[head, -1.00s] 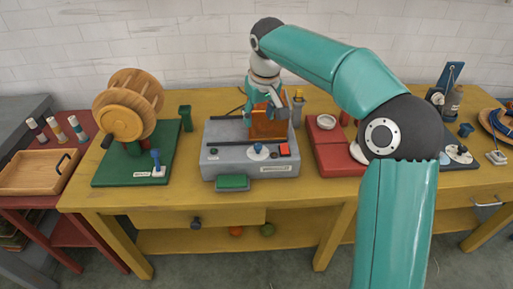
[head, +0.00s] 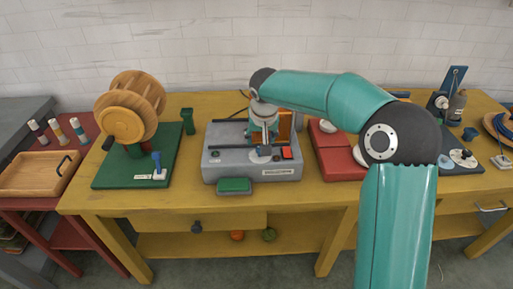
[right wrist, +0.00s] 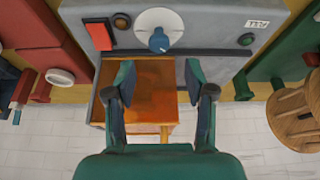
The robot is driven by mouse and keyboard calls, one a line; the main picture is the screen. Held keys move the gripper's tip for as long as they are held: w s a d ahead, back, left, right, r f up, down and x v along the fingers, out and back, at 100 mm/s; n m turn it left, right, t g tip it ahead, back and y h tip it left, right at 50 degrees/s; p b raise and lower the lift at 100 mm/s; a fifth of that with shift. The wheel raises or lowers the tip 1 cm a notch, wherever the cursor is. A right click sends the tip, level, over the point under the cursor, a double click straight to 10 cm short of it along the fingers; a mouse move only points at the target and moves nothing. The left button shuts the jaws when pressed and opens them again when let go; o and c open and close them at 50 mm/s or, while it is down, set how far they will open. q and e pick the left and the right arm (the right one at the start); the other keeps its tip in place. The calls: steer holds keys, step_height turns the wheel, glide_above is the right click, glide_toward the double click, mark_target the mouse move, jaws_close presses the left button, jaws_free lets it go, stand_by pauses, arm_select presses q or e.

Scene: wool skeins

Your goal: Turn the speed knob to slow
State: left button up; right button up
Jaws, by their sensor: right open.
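The speed knob is a white round dial with a blue pointer (right wrist: 158,38) on the front of the grey machine (head: 225,170). In the head view my right gripper (head: 264,148) is over the dial and largely hides it. In the right wrist view my right gripper (right wrist: 160,76) is open, its two green fingers apart with nothing held. The knob shows just beyond the fingertips, between their lines, not gripped. I cannot read any speed marks on the dial. My left gripper is not in view.
A red switch (right wrist: 98,36) sits beside the dial. An orange wooden box (right wrist: 150,105) stands behind it. A green pad (head: 234,186) is at the machine's front edge. A wooden wheel on a green base (head: 112,178) is left, and a red unit (head: 341,164) is right.

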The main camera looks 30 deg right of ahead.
mark_target(259, 148)
steer(key=x, duration=0.6)
steer(key=shift+w, duration=0.1)
jaws_close()
steer(key=shift+a, duration=0.45)
steer(key=shift+d, duration=0.3)
